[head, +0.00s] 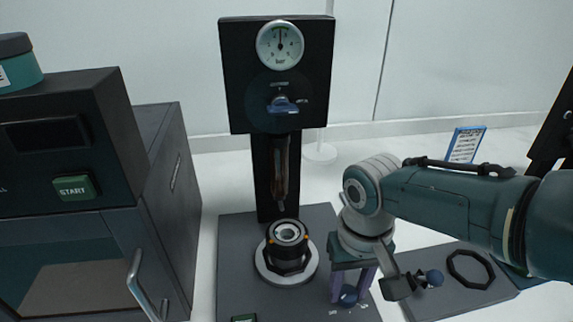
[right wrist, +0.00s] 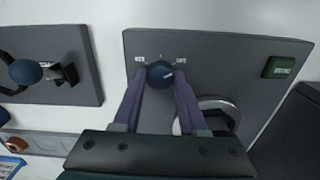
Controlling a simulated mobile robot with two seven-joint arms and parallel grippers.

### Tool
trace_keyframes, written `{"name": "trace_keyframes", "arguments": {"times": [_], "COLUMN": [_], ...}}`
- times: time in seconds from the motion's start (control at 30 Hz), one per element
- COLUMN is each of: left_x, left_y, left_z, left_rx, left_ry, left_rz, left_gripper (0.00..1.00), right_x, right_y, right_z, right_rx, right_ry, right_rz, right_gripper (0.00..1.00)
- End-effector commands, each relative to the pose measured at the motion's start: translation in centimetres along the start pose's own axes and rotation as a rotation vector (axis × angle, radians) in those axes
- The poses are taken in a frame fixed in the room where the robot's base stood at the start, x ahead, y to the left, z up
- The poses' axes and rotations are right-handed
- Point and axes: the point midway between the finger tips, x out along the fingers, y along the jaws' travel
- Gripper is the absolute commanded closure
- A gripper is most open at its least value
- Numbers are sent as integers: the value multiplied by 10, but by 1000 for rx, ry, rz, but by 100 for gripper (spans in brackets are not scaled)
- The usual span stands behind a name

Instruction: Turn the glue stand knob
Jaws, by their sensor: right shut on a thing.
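The glue stand (head: 262,70) rises behind its grey base plate in the head view. A round dark blue knob (head: 347,298) sits near the front right of that plate, and it also shows in the right wrist view (right wrist: 159,75) between two small white labels, with a light mark on its face. My right gripper (head: 352,291) points down, its purple fingers closed on the two sides of the knob. Its fingers also flank the knob in the right wrist view (right wrist: 160,72). My left gripper is in neither view.
A black round part (head: 288,244) sits below the nozzle. A dark cabinet with a green START button (head: 76,187) stands left. Another grey plate (head: 480,294) with a black ring lies right.

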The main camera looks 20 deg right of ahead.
Motion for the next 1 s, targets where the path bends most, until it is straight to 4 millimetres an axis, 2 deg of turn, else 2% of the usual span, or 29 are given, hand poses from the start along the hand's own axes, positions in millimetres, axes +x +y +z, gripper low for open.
{"name": "trace_keyframes", "arguments": {"times": [0.4,0.43,0.7,1.0], "left_x": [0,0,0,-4], "left_y": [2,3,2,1], "left_z": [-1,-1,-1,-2], "left_rx": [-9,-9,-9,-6], "left_ry": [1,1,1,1], "left_rz": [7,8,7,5], "left_gripper": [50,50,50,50], "right_x": [-1,-1,0,-6], "right_y": [-1,-1,0,0], "right_z": [-1,-1,-1,0], "right_rx": [6,6,6,6], "right_ry": [2,2,2,1], "right_rz": [-2,-2,-1,0], "right_gripper": [100,57,28,28]}}
